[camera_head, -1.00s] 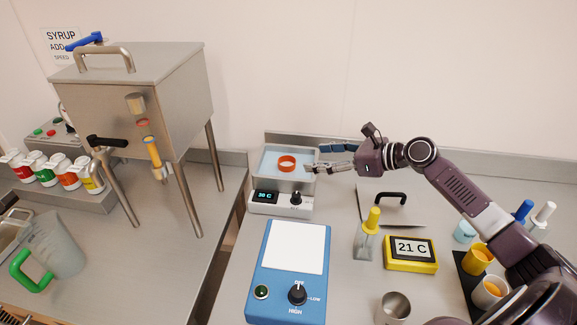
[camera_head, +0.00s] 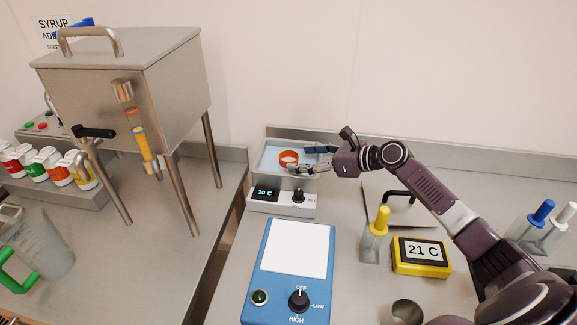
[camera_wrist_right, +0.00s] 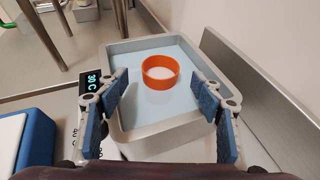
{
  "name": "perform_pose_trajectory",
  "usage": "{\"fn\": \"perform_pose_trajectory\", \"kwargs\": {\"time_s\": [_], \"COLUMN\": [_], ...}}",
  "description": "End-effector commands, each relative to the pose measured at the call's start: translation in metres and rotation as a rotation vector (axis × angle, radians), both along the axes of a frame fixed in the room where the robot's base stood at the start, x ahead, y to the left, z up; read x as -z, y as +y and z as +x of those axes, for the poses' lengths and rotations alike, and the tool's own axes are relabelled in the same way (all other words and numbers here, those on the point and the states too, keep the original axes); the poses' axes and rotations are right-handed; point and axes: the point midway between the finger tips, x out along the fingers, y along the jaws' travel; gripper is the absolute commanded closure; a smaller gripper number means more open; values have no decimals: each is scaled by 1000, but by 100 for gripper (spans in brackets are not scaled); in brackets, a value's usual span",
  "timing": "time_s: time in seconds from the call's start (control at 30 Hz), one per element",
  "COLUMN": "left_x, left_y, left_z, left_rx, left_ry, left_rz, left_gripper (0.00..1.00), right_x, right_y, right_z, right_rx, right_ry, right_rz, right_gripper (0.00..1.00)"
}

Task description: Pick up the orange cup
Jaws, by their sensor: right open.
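The orange cup (camera_head: 289,158) stands in the water bath (camera_head: 267,176), a grey box with pale blue water and a 30 C display. In the right wrist view the cup (camera_wrist_right: 160,72) shows as an orange ring above a pale, see-through lower part. My right gripper (camera_head: 312,160) is open at the right side of the bath. In the wrist view its two blue-padded fingers (camera_wrist_right: 160,98) are spread wide, with the cup ahead of and between them, apart from both pads. My left gripper is not in view.
A blue hot plate (camera_head: 287,270) stands in front of the bath. A steel hopper (camera_head: 125,90) stands on the left counter.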

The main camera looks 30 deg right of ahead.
Motion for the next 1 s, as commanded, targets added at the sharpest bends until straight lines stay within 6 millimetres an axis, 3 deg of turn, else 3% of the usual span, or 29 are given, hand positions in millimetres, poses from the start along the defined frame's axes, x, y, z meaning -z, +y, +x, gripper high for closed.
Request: {"fn": "perform_pose_trajectory", "kwargs": {"time_s": [0.23,0.53,0.83,1.0], "left_x": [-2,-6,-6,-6], "left_y": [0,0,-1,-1], "left_z": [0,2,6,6], "left_rx": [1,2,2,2], "left_ry": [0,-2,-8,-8], "left_rz": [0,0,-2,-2], "left_gripper": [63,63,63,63], "right_x": [5,20,23,23], "right_y": [7,25,27,27], "right_z": [12,42,45,45], "right_rx": [1,1,0,0], "right_ry": [-1,0,1,1], "right_rz": [3,2,-1,-1], "right_gripper": [39,39,39,58]}}
